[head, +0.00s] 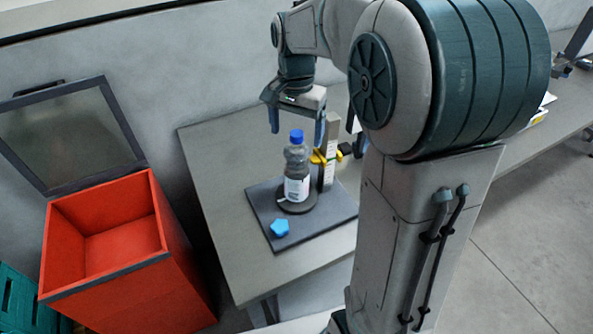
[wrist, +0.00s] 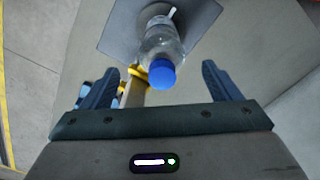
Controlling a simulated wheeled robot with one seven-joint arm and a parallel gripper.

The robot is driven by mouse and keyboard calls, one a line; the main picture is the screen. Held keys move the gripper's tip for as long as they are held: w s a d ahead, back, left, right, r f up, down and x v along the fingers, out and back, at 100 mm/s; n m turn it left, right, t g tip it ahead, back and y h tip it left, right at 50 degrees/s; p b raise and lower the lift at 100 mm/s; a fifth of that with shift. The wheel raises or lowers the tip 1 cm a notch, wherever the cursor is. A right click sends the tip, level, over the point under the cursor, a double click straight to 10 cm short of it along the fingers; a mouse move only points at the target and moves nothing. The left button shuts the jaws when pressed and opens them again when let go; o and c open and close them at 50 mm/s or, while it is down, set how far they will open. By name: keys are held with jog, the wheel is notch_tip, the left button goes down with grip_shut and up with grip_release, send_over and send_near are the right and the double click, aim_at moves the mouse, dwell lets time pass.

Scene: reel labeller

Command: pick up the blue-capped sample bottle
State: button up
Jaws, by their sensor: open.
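The blue-capped sample bottle (head: 297,175) stands upright on a dark round base on a dark square plate (head: 262,215), on the grey table. It is clear with a white label. My gripper (head: 297,120) is open and empty above the bottle, pointing down. In the wrist view the bottle (wrist: 162,50) shows with its blue cap toward me, ahead of and between the two blue fingers of my gripper (wrist: 160,88). The fingers do not appear to touch it. The bottle's lower part is partly hidden behind its cap in the wrist view.
A grey post with a yellow clamp (head: 322,157) stands right beside the bottle. A blue star-shaped piece (head: 279,228) lies on the plate's front. A red open bin (head: 125,245) with a raised grey lid (head: 70,135) stands left of the table (head: 215,170). The table's left side is clear.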

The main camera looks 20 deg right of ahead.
aim_at(296, 144)
jog(key=shift+w+f+p, duration=0.2)
jog(key=shift+f+p, duration=0.35)
jog(key=shift+f, duration=2.1)
grip_shut()
jog(key=shift+r, duration=0.1)
